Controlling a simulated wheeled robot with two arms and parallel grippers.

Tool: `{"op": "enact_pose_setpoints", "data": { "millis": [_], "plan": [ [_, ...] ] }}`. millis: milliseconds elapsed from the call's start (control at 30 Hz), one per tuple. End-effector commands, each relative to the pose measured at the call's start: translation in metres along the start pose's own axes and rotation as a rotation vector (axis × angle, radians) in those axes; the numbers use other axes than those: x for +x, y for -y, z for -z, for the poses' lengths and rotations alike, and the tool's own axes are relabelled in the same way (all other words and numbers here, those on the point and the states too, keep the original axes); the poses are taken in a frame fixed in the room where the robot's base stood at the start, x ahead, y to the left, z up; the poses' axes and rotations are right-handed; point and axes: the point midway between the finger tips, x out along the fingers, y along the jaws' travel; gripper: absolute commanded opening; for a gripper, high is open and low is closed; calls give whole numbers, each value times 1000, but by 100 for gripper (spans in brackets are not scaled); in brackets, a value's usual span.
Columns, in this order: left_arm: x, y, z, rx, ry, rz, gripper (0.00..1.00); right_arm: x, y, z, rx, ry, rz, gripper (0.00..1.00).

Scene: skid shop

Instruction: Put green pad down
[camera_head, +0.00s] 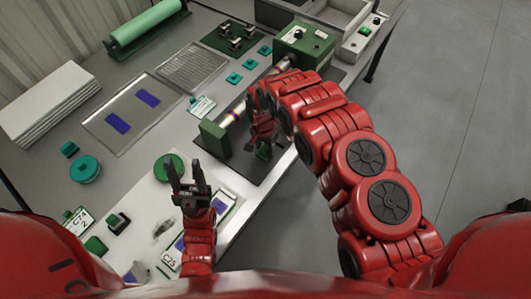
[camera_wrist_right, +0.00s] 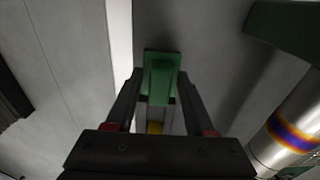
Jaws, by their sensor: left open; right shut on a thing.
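A green pad (camera_wrist_right: 160,68) is held between the two fingers of my right gripper (camera_wrist_right: 158,98) in the right wrist view. In the head view my right gripper (camera_head: 263,148) is low beside the metal shaft, over the dark base plate at the table's near edge. Only a little green of the pad shows there. Whether the pad touches anything below is unclear. My left gripper (camera_head: 186,172) is open and empty, pointing up over the table's near part. Several small teal-green pads (camera_head: 234,78) lie in a row on the table beyond the shaft.
The metal shaft (camera_head: 233,113) with coloured bands runs between a green block (camera_head: 215,139) and a green machine head (camera_head: 303,44). A tray (camera_head: 133,112) with two purple pieces, a wire rack (camera_head: 192,67) and a round green piece (camera_head: 169,167) lie on the table.

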Motion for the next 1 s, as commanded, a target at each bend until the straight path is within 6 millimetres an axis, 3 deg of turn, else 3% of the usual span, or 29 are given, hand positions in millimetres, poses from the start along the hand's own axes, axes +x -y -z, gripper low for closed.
{"op": "enact_pose_setpoints", "data": {
  "millis": [400,800,833,1000],
  "plan": [
    [18,1,3,0,0,0,50,33,0,0,1,1,-1,0],
    [14,1,2,0,0,0,50,39,1,0,1,-1,0,0],
    [14,1,2,0,0,0,50,39,1,0,1,-1,0,56],
    [15,1,2,0,0,0,50,38,1,0,1,-1,0,84]
  ]
}}
